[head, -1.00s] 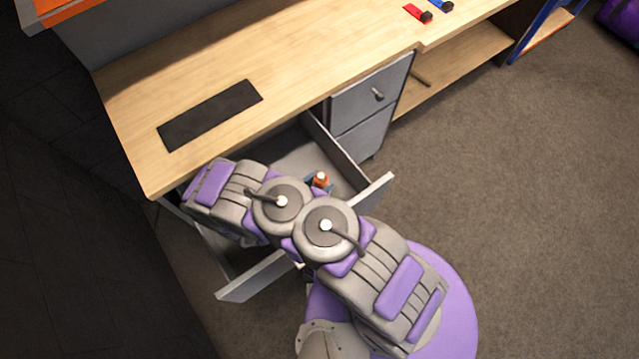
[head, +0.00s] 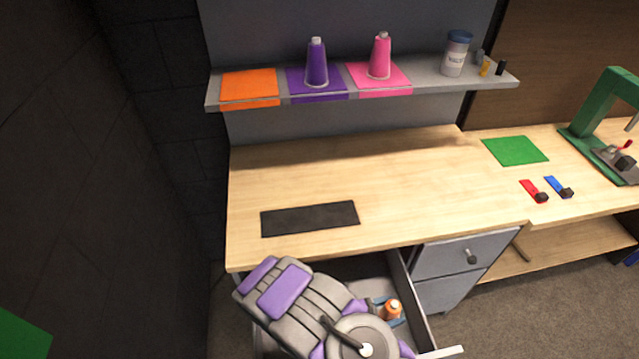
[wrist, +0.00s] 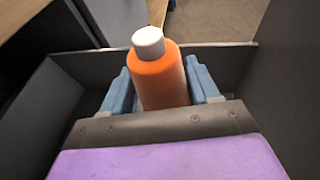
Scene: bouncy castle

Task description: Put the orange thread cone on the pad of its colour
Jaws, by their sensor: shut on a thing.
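The orange thread cone (wrist: 160,80), with a white top, stands upright between the two blue fingers of my gripper (wrist: 162,95) in the wrist view. The fingers are shut on it, one on each side. In the head view the cone (head: 392,310) and my gripper (head: 388,312) are inside the open grey drawer (head: 412,300); my arm hides part of the drawer. Whether the cone's base touches the drawer floor cannot be told. The orange pad (head: 249,87) lies bare at the left end of the grey shelf (head: 440,88).
A purple cone (head: 316,65) stands on the purple pad and a pink cone (head: 380,58) on the pink pad beside it. A white jar (head: 456,55) is further right. The desktop (head: 400,180) below holds a black mat (head: 310,218). Drawer walls surround my gripper.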

